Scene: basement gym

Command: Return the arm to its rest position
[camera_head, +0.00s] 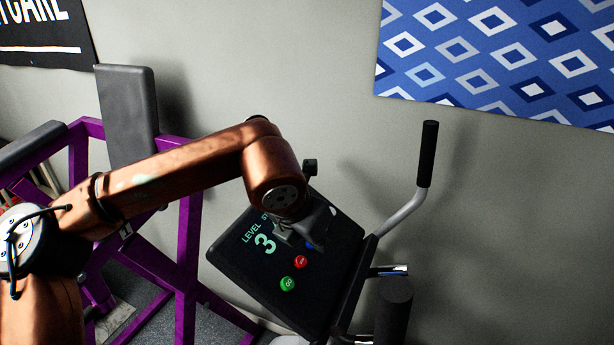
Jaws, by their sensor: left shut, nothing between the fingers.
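My left arm, copper coloured, comes in from the left and reaches across to the middle of the view. My left gripper (314,237) is dark and shut with nothing in it. It hangs in front of the upper right part of a black console panel (240,262). The panel shows "LEVEL" and a large "3", a red button (300,262) and a green button (288,284). A blue button (310,245) is mostly hidden behind the gripper. I cannot tell whether the gripper touches the panel. My right gripper is not in view.
A purple frame with a dark pad (126,115) stands behind my arm at the left. A grey handlebar with a black grip (428,155) rises right of the panel. A blue patterned hanging (500,60) and a black sign (45,35) are on the grey wall.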

